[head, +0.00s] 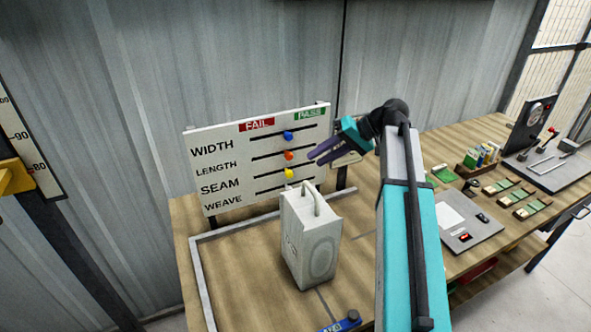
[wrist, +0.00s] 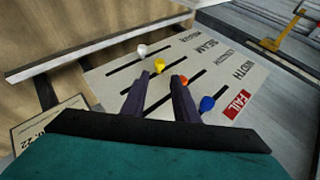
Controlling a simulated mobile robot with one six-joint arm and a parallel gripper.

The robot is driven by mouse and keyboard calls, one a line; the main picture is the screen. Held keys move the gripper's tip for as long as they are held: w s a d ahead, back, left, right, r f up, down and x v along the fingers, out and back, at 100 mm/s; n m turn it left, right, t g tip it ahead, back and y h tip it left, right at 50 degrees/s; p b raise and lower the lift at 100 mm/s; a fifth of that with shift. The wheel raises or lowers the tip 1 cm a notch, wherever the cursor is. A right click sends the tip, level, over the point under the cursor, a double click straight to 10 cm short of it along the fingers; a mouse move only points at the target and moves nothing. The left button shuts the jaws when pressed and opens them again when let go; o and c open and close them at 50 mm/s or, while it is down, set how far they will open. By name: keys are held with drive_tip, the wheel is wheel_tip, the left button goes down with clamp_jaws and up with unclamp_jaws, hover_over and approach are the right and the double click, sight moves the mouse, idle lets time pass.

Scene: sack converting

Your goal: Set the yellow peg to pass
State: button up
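The white board (head: 235,155) has slots labelled WIDTH, LENGTH, SEAM and WEAVE, with a red FAIL tag on the left and a green PASS tag (head: 309,113) on the right. The yellow peg (head: 289,173) sits near the middle of the SEAM slot; it also shows in the wrist view (wrist: 160,65). My gripper (head: 315,157) is open in front of the board's right part. In the wrist view its fingertips (wrist: 160,80) point at the yellow peg, one to each side in the picture. I cannot tell whether they touch it.
The orange peg (wrist: 183,79) is close to one finger, with the blue peg (wrist: 207,103) beyond it and a white peg (wrist: 142,49) on the other side. A white sack (head: 312,238) stands on the bench before the board, hiding its lower right.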

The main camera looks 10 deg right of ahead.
sight(292, 174)
drive_tip(key=shift+p+x, duration=1.55)
drive_tip(key=shift+x, duration=3.5)
clamp_jaws()
